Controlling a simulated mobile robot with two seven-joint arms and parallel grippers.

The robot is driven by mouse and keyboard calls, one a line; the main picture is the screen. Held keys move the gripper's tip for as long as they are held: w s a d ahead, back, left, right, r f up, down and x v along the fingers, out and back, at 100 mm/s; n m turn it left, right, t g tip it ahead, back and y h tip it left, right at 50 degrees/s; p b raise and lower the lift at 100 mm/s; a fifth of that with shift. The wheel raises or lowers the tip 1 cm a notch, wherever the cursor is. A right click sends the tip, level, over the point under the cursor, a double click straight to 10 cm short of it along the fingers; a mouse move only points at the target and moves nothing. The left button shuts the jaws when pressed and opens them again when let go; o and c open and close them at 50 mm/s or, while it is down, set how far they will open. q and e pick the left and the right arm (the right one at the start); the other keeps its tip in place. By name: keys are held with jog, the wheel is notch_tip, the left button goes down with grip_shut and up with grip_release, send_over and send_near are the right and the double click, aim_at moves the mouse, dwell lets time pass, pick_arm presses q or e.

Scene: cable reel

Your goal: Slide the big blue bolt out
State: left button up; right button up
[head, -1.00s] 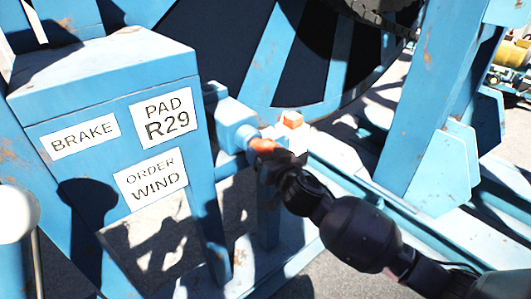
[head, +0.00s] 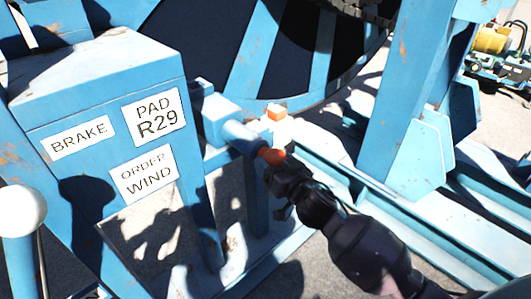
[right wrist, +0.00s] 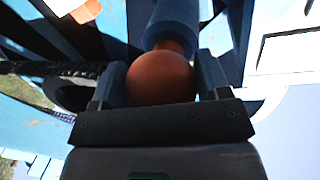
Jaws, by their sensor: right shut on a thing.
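The big blue bolt (head: 243,137) is a thick round bar that sticks out of a light blue block beside the brake box. Its orange ball knob (head: 271,156) is at the near end. My right gripper (head: 279,166) is shut on this knob, and my black wrist hides part of it. In the right wrist view, the orange-brown knob (right wrist: 160,78) sits between the two fingers, with the blue bar (right wrist: 173,22) running away behind it. My left gripper is not in view.
The blue box (head: 95,80) with BRAKE, PAD R29 and ORDER WIND labels stands left. A white ball-topped lever (head: 23,210) is at the left edge. An orange block (head: 276,111) sits behind the bolt. A blue upright (head: 400,90) and floor rails (head: 440,225) lie right.

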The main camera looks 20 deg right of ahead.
jog(key=shift+s+d+r, duration=0.1)
jog(key=shift+s+d, duration=0.15)
jog(key=shift+s, duration=0.45)
jog(key=shift+f, duration=0.2)
jog(key=o, duration=1.2)
jog(key=shift+s+d+r, duration=0.1)
jog(key=shift+s, duration=0.15)
jog(key=shift+o, duration=0.2)
jog(key=shift+w, duration=0.1)
